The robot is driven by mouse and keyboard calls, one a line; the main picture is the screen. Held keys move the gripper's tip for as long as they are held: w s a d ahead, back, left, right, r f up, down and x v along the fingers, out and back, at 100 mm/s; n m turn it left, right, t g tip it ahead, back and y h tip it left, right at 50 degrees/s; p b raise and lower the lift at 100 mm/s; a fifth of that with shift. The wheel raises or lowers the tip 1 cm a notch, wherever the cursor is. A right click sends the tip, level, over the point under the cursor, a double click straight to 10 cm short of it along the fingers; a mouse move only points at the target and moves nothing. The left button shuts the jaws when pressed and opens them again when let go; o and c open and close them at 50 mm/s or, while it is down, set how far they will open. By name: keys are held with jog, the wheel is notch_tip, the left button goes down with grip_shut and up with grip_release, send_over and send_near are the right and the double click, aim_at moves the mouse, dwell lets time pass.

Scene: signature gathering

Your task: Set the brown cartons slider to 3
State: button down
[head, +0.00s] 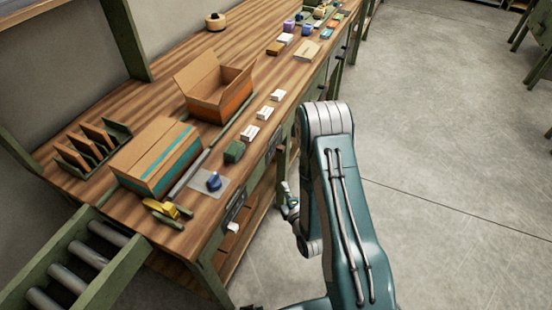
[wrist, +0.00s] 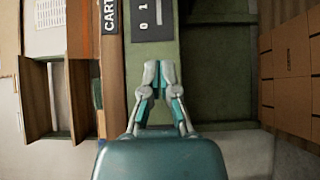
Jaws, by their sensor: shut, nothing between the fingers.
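My gripper (wrist: 158,75) is shut with its fingertips together and empty in the wrist view. Its tips lie over a green panel, just below a dark scale plate (wrist: 150,22) that shows the marks 0 and 1 and is cut off at the top. Left of the plate is a black label (wrist: 110,18) reading "CART", cut off. No slider knob can be made out; it may be hidden or out of view. In the head view my gripper (head: 290,202) is beside the bench's front edge, near small dark plates (head: 236,206) on that edge.
The wooden bench (head: 215,155) holds an open brown carton (head: 212,92), a closed carton with a teal stripe (head: 155,160), yellow tape dispenser (head: 165,208) and white small boxes (head: 263,112). A roller conveyor (head: 75,265) adjoins at lower left. Floor right of the bench is clear.

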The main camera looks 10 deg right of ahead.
send_near(278, 151)
jog(key=w+a, duration=0.3)
jog(key=a, duration=0.1)
jog(key=shift+w, duration=0.25)
jog(key=w+d, duration=0.2)
jog(key=shift+w+f, duration=0.1)
jog(key=shift+w, duration=0.3)
jog(key=shift+w+d, duration=0.3)
jog(key=shift+d, duration=0.2)
jog(key=shift+a, duration=0.15)
jog(key=shift+w, duration=0.15)
jog(key=w+d, duration=0.2)
jog(key=shift+w+d, duration=0.1)
jog(key=shift+w, duration=0.25)
